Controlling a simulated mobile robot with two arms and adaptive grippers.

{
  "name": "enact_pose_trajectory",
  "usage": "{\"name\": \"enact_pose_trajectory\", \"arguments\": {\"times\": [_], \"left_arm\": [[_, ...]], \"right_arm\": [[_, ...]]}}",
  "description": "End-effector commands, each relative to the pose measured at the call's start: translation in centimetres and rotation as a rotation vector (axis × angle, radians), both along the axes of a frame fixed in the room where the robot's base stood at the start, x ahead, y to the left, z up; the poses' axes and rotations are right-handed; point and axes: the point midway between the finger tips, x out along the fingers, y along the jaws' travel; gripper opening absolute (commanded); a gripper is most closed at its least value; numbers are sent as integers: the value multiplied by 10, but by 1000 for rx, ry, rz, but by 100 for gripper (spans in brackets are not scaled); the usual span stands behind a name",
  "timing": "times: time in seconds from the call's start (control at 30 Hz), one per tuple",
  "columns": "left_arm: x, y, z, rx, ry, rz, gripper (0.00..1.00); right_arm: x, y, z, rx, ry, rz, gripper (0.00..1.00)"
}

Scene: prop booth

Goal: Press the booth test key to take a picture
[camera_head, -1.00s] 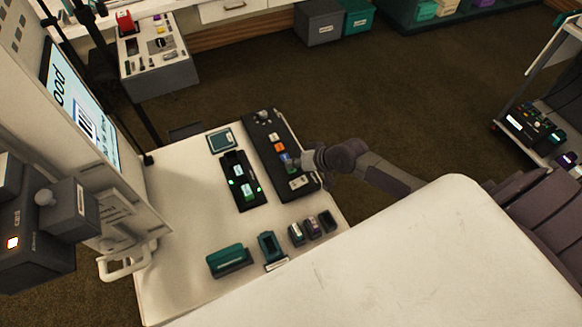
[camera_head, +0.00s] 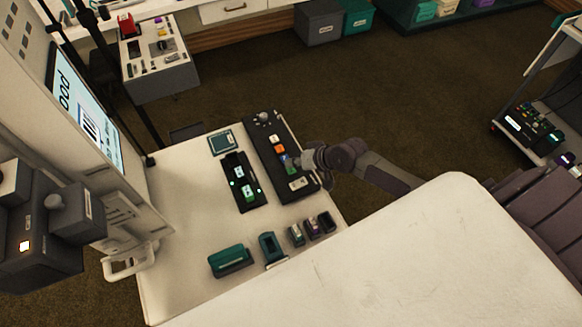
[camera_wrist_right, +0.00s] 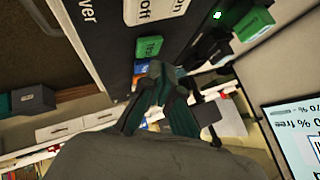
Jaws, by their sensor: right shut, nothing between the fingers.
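A black control panel (camera_head: 262,160) lies on the white table, with a knob (camera_head: 262,116), a white key (camera_head: 274,139), an orange key (camera_head: 279,149) and a blue key (camera_head: 283,158) in a row. My right gripper (camera_head: 292,163) is shut and empty, its tips at the blue and green keys. In the right wrist view the gripper (camera_wrist_right: 156,76) points at the panel (camera_wrist_right: 100,40), close to a green key (camera_wrist_right: 149,47) and partly over the blue key (camera_wrist_right: 142,67). The green key's lettering looks like "Test". I cannot tell whether the tips touch a key. My left gripper is out of view.
A narrower black unit (camera_head: 237,172) with green-lit parts sits beside the panel. A teal case (camera_head: 231,261) and several small holders stand at the table's front. The booth screen (camera_head: 88,115) is on the left. A bare white surface (camera_head: 400,260) fills the lower right.

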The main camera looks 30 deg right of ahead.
Motion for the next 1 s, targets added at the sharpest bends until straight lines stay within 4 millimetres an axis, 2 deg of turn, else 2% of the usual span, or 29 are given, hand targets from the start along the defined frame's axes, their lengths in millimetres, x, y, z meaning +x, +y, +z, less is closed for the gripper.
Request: {"name": "enact_pose_trajectory", "arguments": {"times": [0.23, 0.7, 1.0], "left_arm": [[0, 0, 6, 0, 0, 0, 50], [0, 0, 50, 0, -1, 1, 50], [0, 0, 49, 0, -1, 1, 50]], "right_arm": [[0, 0, 6, 0, -1, -1, 0], [0, 0, 51, -1, -1, 0, 0], [0, 0, 50, 0, -1, -1, 0]]}}
